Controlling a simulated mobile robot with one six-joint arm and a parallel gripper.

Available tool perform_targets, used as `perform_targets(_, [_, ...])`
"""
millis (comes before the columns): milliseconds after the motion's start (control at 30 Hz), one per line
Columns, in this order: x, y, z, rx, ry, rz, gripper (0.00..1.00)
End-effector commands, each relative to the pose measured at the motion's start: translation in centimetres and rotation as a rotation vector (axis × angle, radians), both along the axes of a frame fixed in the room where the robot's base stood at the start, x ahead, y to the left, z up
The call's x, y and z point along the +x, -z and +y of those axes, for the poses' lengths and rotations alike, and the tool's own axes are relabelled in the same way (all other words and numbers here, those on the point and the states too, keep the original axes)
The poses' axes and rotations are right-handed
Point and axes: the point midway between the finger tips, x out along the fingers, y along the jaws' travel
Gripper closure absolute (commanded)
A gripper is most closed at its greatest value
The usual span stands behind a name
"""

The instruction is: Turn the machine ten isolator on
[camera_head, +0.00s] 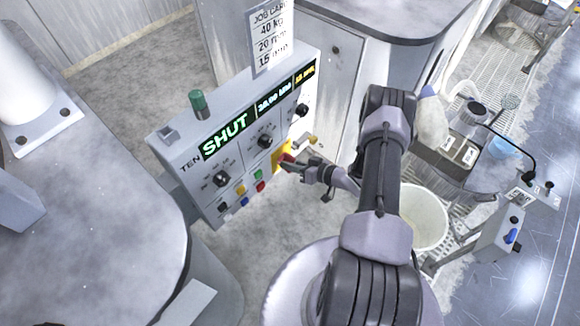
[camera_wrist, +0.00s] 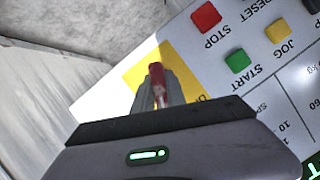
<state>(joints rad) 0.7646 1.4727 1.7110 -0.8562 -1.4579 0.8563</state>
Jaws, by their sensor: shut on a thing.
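The machine ten control panel (camera_head: 228,160) is a light grey box labelled TEN, with a display (camera_head: 255,105) reading SHUT in green. The isolator is a red handle (camera_head: 287,159) on a yellow plate (camera_head: 279,152) at the panel's lower right. In the wrist view the red handle (camera_wrist: 157,82) stands out from the yellow plate (camera_wrist: 185,85). My gripper (camera_head: 297,163) reaches the panel from the right. In the wrist view my gripper (camera_wrist: 157,95) is shut on the red handle. The fingers hide part of the handle and of the plate's lettering.
A red STOP button (camera_wrist: 206,16), a green START button (camera_wrist: 238,61) and a yellow JOG button (camera_wrist: 278,31) sit close beside the isolator. Black knobs (camera_head: 265,141) are above. A job card (camera_head: 270,35) stands on top. A white bucket (camera_head: 428,215) is right of my arm.

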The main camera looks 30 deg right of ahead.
Motion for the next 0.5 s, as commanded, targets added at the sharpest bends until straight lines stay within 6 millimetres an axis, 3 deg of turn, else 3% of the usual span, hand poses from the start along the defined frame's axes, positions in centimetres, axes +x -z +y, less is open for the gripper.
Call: perform_targets(500, [0.08, 0.04, -0.02, 0.282, -0.001, 0.101, 1.00])
